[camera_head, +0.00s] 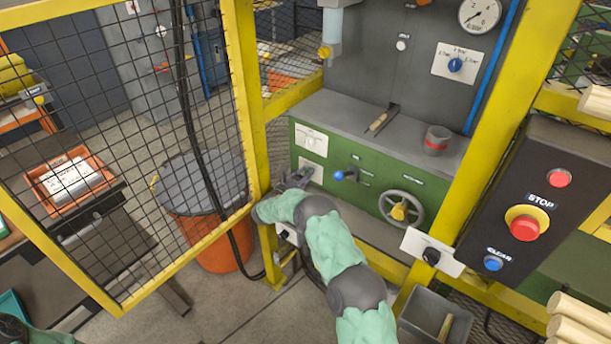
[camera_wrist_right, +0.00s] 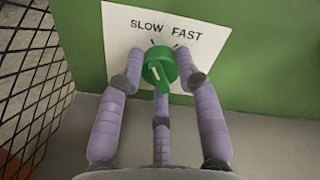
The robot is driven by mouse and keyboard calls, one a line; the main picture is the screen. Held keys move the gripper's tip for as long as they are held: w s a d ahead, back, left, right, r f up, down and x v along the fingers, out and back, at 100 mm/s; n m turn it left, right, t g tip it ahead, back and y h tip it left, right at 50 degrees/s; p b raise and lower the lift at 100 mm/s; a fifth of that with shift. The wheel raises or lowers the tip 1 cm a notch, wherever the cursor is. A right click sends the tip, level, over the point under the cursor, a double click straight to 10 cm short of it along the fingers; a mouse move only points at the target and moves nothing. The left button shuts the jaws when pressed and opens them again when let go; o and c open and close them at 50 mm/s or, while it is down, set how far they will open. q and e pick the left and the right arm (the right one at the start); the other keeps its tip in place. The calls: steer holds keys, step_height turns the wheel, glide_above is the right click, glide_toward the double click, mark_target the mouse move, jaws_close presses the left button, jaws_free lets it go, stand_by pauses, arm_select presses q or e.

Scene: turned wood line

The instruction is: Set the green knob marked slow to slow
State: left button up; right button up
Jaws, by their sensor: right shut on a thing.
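The green knob (camera_wrist_right: 160,68) sits on a white plate (camera_wrist_right: 200,25) marked SLOW and FAST in the right wrist view. SLOW is at the left and FAST at the right, with a short tick below each. My right gripper (camera_wrist_right: 163,70) has its fingers around the knob, two at the sides and one below, shut on it. A short white mark shows on the knob's face; which tick it lines up with I cannot tell. In the head view my right gripper (camera_head: 293,181) is at the left end of the green panel and hides the knob.
A yellow-framed mesh guard (camera_head: 120,130) stands close at left. A STOP button box (camera_head: 535,165) is at right. A tool and a cup lie on the ledge above.

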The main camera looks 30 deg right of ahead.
steer(key=shift+w+r, duration=0.1)
steer(key=shift+r, duration=0.15)
steer(key=o, duration=1.1)
steer(key=shift+o, duration=0.2)
steer(key=shift+f, duration=0.1)
steer(key=shift+s+a+f, duration=0.15)
steer(key=shift+s+a, duration=0.1)
steer(key=shift+a, duration=0.3)
steer(key=v, duration=1)
steer(key=shift+s+a, duration=0.2)
steer(key=shift+a, duration=0.15)
